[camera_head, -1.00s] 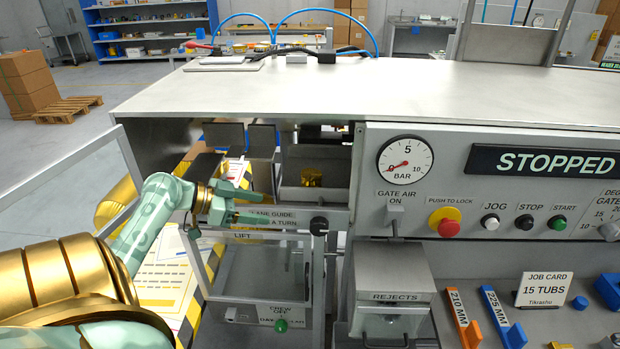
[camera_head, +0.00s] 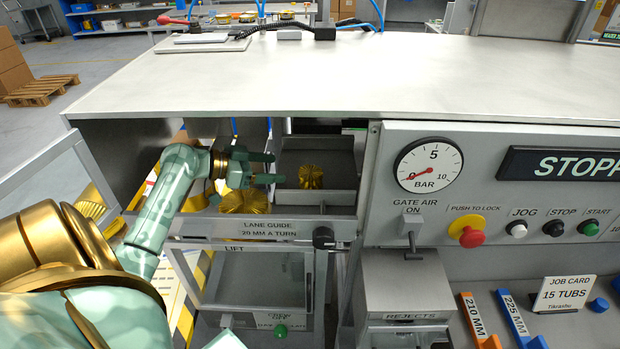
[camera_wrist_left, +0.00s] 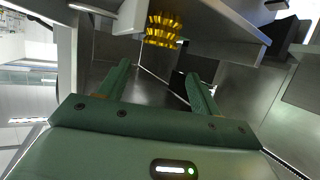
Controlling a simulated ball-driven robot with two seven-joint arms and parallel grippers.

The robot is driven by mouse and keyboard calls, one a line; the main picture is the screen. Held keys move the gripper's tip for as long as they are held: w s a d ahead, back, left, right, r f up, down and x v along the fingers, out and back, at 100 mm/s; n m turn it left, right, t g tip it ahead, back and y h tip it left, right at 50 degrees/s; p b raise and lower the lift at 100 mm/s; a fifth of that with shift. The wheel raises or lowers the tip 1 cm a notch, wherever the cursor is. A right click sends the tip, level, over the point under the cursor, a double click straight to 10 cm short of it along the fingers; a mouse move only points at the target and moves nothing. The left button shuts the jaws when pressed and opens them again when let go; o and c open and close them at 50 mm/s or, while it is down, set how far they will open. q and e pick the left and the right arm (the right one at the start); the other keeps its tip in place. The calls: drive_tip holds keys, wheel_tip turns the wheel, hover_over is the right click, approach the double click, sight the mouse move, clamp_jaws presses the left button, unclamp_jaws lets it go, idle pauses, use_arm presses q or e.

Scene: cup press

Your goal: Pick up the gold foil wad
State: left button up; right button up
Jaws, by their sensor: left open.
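A small, creased gold foil wad (camera_head: 311,176) sits inside the open bay at the left end of the machine, on a grey floor near a dividing wall. My left gripper (camera_head: 270,168) is inside the bay, to the left of the wad. Its two fingers are apart and point right, toward the wad. In the left wrist view the gold wad (camera_wrist_left: 162,30) shows beyond the open fingertips, with a clear gap between, and nothing is between the fingers. My right gripper is not in view.
A pleated gold shape (camera_head: 245,201) shows below my left gripper; I cannot tell whether it is a separate object. The lane guide bar (camera_head: 270,230) with its black knob (camera_head: 323,238) edges the bay in front. The machine's top (camera_head: 270,85) hangs over it.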

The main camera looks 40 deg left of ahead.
sight(307, 172)
use_arm(q)
drive_tip(key=x, duration=0.3)
drive_tip(key=shift+w+a+f, duration=0.1)
drive_tip(key=x, duration=0.6)
drive_tip(key=shift+f, duration=0.2)
drive_tip(key=shift+s, duration=0.25)
drive_tip(key=c, duration=0.7)
